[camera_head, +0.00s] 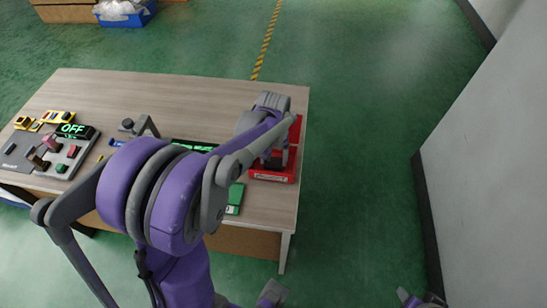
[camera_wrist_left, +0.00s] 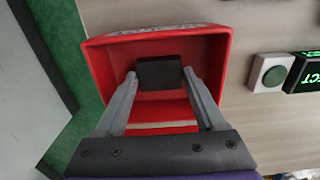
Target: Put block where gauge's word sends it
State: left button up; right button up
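A dark block (camera_wrist_left: 160,73) is between the fingertips of my left gripper (camera_wrist_left: 161,75), with its sides against both fingers. The block is inside the red tray (camera_wrist_left: 222,60), which sits at the right end of the table. In the head view my left gripper (camera_head: 275,150) reaches down into the red tray (camera_head: 284,174), and the arm hides part of it. A dark display with green letters (camera_head: 194,146) is partly hidden behind my arm; its end reads "CT" in the wrist view (camera_wrist_left: 306,73). A green tray (camera_head: 235,198) is partly hidden.
A panel at the left of the table (camera_head: 290,210) holds levers, buttons and a display reading "OFF" (camera_head: 75,131). A grey lever fixture (camera_head: 144,125) stands mid-table. A green button (camera_wrist_left: 273,74) is beside the word display. The back of the table is clear. A wall (camera_head: 490,170) is at the right.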

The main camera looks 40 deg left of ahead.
aim_at(273, 162)
pick_arm(q)
jog(key=o, duration=0.4)
jog(key=shift+c, duration=0.2)
jog(key=shift+r, duration=0.3)
notch_tip(273, 162, up, 11)
jog(key=p, duration=0.2)
jog(key=s+d+f+m+t, duration=0.2)
jog(key=s+d+m, duration=0.1)
jog(key=s+d, duration=0.3)
jog(key=s+d+f+m+t, duration=0.2)
jog(key=s+d+f+t, duration=0.1)
jog(key=s+d, duration=0.4)
jog(key=shift+s+d+m, duration=0.15)
jog(key=shift+m, duration=0.25)
